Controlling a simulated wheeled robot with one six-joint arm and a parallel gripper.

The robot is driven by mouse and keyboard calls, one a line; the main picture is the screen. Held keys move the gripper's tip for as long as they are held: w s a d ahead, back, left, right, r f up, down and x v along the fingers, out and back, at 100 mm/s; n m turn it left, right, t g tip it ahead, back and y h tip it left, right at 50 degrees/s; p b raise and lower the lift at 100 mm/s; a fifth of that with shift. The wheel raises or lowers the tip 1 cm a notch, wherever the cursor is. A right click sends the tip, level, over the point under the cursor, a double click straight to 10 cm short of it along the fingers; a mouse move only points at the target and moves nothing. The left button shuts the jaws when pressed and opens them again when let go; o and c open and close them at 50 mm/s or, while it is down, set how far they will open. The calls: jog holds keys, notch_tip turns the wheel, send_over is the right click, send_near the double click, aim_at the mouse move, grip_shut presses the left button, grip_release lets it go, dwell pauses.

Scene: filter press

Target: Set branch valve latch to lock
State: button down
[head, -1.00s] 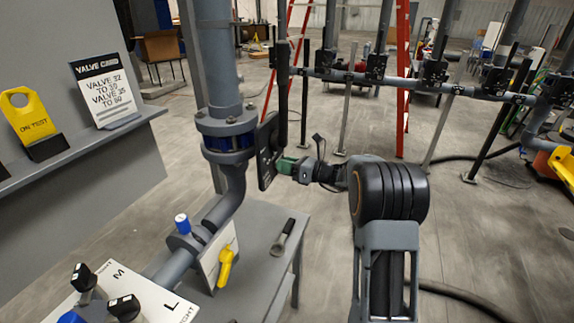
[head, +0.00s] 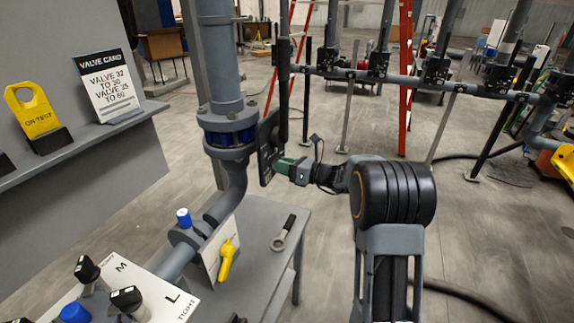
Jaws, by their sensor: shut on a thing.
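A dark upright plate (head: 267,148) is fixed at the right side of the blue-banded flange on the grey vertical pipe. A long black lever (head: 283,95) rises above it. My gripper (head: 280,165), with green fingers, is against the right face of the plate, low down. It is shut on a small part there, seemingly the latch, but the fingers and plate edge hide that part. I cannot read the latch's position or any lock marking from this view.
A yellow handle (head: 227,260) on a white plate and a wrench (head: 284,234) are at the grey bench (head: 262,215). A valve card (head: 106,86) and yellow ON TEST tag (head: 33,113) stand on the left shelf. Pipework with black levers is behind.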

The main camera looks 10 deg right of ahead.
jog(key=c, duration=0.8)
grip_release()
jog(key=shift+s+a, duration=0.15)
jog(key=shift+a, duration=0.1)
jog(key=shift+d, duration=0.15)
jog(key=b+v, duration=0.2)
jog(key=v, duration=1.1)
jog(key=shift+s+d, duration=0.25)
jog(key=shift+d, duration=0.05)
